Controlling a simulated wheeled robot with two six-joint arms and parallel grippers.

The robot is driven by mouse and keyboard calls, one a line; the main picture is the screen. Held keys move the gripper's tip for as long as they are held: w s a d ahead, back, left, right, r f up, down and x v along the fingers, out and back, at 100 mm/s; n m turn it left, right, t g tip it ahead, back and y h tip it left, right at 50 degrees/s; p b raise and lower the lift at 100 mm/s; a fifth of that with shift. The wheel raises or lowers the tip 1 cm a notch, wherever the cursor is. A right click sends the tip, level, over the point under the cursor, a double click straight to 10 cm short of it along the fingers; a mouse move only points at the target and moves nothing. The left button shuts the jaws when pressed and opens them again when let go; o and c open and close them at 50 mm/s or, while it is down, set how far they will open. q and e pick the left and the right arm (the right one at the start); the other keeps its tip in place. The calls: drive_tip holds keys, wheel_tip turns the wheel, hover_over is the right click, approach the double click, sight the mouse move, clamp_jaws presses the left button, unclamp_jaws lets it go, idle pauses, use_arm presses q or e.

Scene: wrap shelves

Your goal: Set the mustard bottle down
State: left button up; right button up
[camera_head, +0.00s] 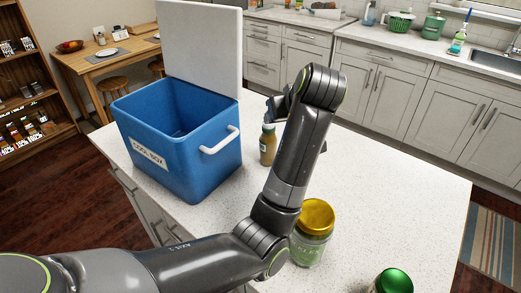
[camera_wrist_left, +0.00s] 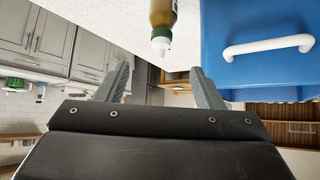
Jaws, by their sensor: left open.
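My left gripper (camera_head: 277,107) is beside and above the bottle's cap, mostly hidden behind my own arm link. In the left wrist view, which is upside down, my left gripper (camera_wrist_left: 161,68) has its fingers spread with nothing between them. The bottle (camera_wrist_left: 163,22) shows there apart from the fingertips, its nozzle pointing down the picture. My right gripper is in neither view.
The blue cool box (camera_head: 180,150) stands open at the left, its white lid (camera_head: 203,45) raised. A gold-lidded jar (camera_head: 312,232) and a green-lidded jar (camera_head: 393,281) stand near the front. The island's right side is clear.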

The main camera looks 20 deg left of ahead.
sight(271, 126)
use_arm(q)
drive_tip(key=p+x, duration=0.2)
drive_tip(key=x, duration=0.8)
drive_tip(key=shift+w+a+f, duration=0.35)
drive_tip(key=shift+w+f, duration=0.05)
drive_tip(key=shift+f, duration=0.1)
drive_tip(key=p+x, duration=0.1)
drive_tip(key=x, duration=0.1)
drive_tip(key=p+x, duration=0.1)
drive_tip(key=x, duration=0.1)
drive_tip(key=shift+w+a, duration=0.25)
drive_tip(key=shift+a, duration=0.1)
drive_tip(key=shift+w+f, duration=0.15)
drive_tip(key=shift+f, duration=0.1)
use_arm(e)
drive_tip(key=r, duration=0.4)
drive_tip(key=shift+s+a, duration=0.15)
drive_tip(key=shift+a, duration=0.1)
use_arm(q)
drive_tip(key=shift+r, duration=0.1)
clamp_jaws()
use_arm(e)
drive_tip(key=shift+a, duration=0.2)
